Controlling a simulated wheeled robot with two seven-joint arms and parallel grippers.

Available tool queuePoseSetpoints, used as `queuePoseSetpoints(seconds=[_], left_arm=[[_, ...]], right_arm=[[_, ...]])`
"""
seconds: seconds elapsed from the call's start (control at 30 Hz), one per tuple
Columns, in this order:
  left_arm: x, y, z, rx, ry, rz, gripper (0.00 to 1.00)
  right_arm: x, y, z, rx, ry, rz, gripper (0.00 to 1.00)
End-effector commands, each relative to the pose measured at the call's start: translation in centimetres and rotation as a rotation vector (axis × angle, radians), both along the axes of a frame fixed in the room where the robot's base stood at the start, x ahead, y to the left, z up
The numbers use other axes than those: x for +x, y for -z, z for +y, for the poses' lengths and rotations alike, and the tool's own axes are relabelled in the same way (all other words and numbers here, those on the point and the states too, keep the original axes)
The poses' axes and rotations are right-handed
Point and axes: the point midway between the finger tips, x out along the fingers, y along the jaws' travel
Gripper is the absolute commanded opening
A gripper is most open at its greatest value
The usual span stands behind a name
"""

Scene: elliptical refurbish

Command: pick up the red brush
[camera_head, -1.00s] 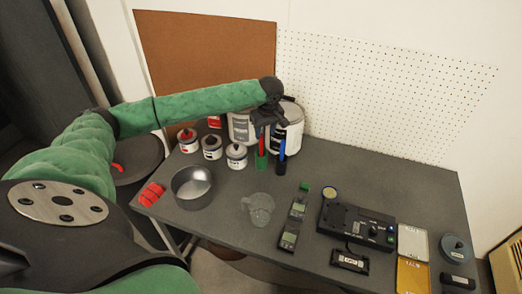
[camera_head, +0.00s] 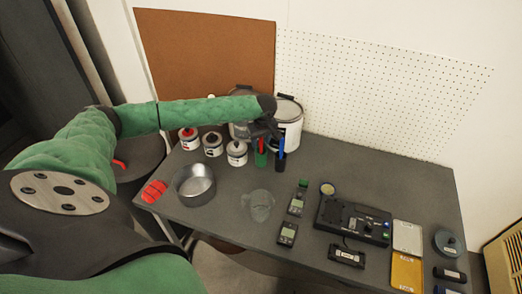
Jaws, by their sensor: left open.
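A red brush handle (camera_head: 261,146) stands upright above a green lower part (camera_head: 261,159) near the back of the table. Beside it on the right stands a blue handle (camera_head: 281,149) in a dark lower part. My left gripper (camera_head: 266,133) is open, just above the red and blue handles, with its fingers near the top of the red one. Contact with the handle cannot be told from this view. The arm and gripper hide part of the pails behind. My right gripper is not in view.
Several small cans (camera_head: 237,153) stand left of the handles, with two larger pails (camera_head: 290,120) behind. A metal bowl (camera_head: 195,184), a red item (camera_head: 153,191) and a clear jug (camera_head: 259,205) are nearer. Devices (camera_head: 353,220) fill the right side. The table (camera_head: 320,165) is bare behind them.

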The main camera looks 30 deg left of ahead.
Motion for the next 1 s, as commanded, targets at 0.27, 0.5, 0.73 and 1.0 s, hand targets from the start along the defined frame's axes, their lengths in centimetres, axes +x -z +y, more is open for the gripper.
queuePoseSetpoints(seconds=[0.27, 0.5, 0.73, 1.0], left_arm=[[0.0, 0.0, 0.0, 0.000, 0.000, 0.000, 0.17], [0.0, 0.0, 0.0, 0.000, 0.001, 0.000, 0.00], [0.0, -0.3, 0.0, 0.000, 0.000, 0.000, 0.00], [0.1, -3.6, -0.1, -0.001, 0.001, -0.003, 0.00]], right_arm=[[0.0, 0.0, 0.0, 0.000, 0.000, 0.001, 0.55], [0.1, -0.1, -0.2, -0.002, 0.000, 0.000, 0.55], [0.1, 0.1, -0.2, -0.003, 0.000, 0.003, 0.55], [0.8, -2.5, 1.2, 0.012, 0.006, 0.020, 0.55]])
